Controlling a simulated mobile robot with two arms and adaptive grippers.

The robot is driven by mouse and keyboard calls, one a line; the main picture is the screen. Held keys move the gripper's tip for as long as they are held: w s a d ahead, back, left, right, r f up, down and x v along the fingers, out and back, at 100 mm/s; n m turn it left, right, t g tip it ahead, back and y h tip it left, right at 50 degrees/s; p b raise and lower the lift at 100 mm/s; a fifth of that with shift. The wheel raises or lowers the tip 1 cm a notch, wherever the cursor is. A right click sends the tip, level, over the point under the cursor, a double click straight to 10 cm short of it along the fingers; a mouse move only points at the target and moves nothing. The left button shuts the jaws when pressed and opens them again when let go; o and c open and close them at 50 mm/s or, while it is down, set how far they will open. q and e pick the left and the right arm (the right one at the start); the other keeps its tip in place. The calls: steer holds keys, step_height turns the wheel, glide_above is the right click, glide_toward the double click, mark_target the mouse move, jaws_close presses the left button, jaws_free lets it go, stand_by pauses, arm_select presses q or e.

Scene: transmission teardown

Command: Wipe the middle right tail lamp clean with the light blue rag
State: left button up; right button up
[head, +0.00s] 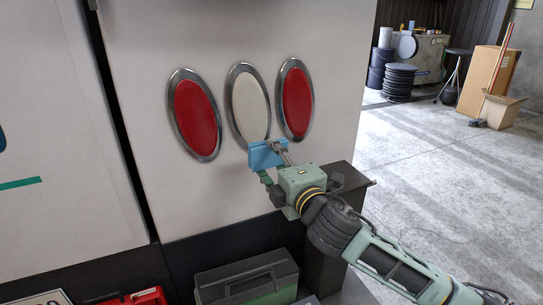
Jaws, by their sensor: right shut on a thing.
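Three oval lamps with metal rims sit side by side on a white panel. The middle right tail lamp (250,105) has a pale off-white lens. The lamps on its left (196,117) and right (296,100) are red. My right gripper (270,157) comes in from the lower right and is shut on the light blue rag (262,156). The rag is at the bottom end of the middle lamp in the picture; I cannot tell whether it touches the lens. My left gripper is not in view.
A dark grey toolbox (247,279) and a red case (140,297) stand below the panel. A dark post (332,225) stands right of the toolbox. Cardboard boxes (488,80), a stool (455,72) and black discs (399,80) are far behind. The concrete floor at right is clear.

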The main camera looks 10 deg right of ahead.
mark_target(266, 159)
steer(key=shift+s+d+p, duration=0.2)
steer(key=shift+s, duration=0.6)
steer(key=shift+s+d+p, duration=0.15)
steer(key=shift+s, duration=0.6)
steer(key=shift+w, duration=0.15)
steer(key=shift+w+a+p, duration=0.1)
steer(key=shift+w+a, duration=0.35)
steer(key=shift+w, duration=0.55)
steer(key=shift+w+a+p, duration=0.1)
steer(key=shift+w+a, duration=0.4)
steer(key=shift+w, duration=0.45)
steer(key=shift+w+a+p, duration=0.1)
steer(key=shift+w+a, duration=0.35)
steer(key=shift+w, duration=0.55)
steer(key=shift+w+f, duration=0.1)
steer(key=shift+w, duration=0.05)
steer(key=shift+w+a, duration=0.25)
steer(key=shift+w, duration=0.8)
steer(key=r+p, duration=0.2)
steer(key=p, duration=0.1)
steer(key=r+p, duration=0.1)
steer(key=r, duration=0.1)
steer(key=shift+s+a+r, duration=0.1)
steer(key=shift+s+a, duration=0.05)
steer(key=shift+a, duration=0.15)
